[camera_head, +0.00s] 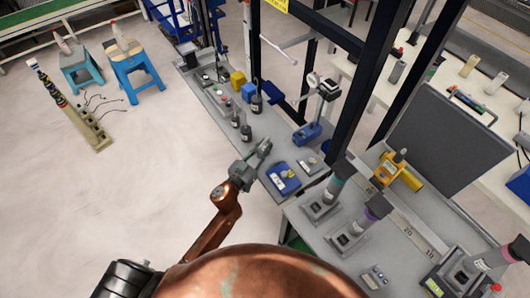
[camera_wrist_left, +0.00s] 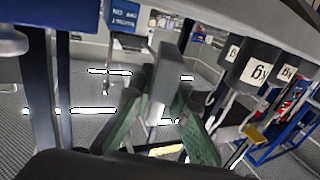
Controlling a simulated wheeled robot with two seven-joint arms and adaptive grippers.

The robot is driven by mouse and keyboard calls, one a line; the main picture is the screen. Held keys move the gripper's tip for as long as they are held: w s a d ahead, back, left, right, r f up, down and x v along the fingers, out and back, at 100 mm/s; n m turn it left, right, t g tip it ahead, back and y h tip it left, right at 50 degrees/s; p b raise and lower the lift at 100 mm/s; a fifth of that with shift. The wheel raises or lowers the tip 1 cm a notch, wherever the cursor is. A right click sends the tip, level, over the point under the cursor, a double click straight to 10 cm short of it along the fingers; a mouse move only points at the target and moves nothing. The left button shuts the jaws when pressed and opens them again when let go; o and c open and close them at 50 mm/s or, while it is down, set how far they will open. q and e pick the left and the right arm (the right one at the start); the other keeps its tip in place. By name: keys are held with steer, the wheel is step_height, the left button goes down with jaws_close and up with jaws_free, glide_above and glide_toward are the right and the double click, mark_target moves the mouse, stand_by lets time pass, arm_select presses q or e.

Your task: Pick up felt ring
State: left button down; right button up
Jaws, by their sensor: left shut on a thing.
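My left gripper (camera_head: 263,148) reaches over the near edge of the grey bench, its arm coming up from the bottom. In the left wrist view my left gripper (camera_wrist_left: 165,85) has its two green fingers closing towards each other. A grey, flat-faced piece (camera_wrist_left: 166,72) stands between their tips, apparently the felt ring seen edge-on; no hole shows. The gripper is shut on it. In the head view the ring is too small to tell from the grey fingertips. My right gripper is not in view.
The grey bench (camera_head: 215,105) carries dark bottles (camera_head: 246,132), a yellow block (camera_head: 238,79) and a blue tray (camera_head: 284,177). A second bench at right holds weights and a dark panel (camera_head: 448,137).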

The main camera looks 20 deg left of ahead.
arm_select(q)
step_height(320, 180, down, 3)
steer(key=shift+w+d+f+b, duration=0.1)
steer(key=shift+f+b, duration=0.1)
steer(key=shift+b, duration=0.6)
steer(key=shift+r, duration=0.15)
steer(key=c, duration=1.8)
jaws_free()
steer(key=shift+f, duration=0.25)
steer(key=shift+c, duration=0.2)
steer(key=shift+r, duration=0.15)
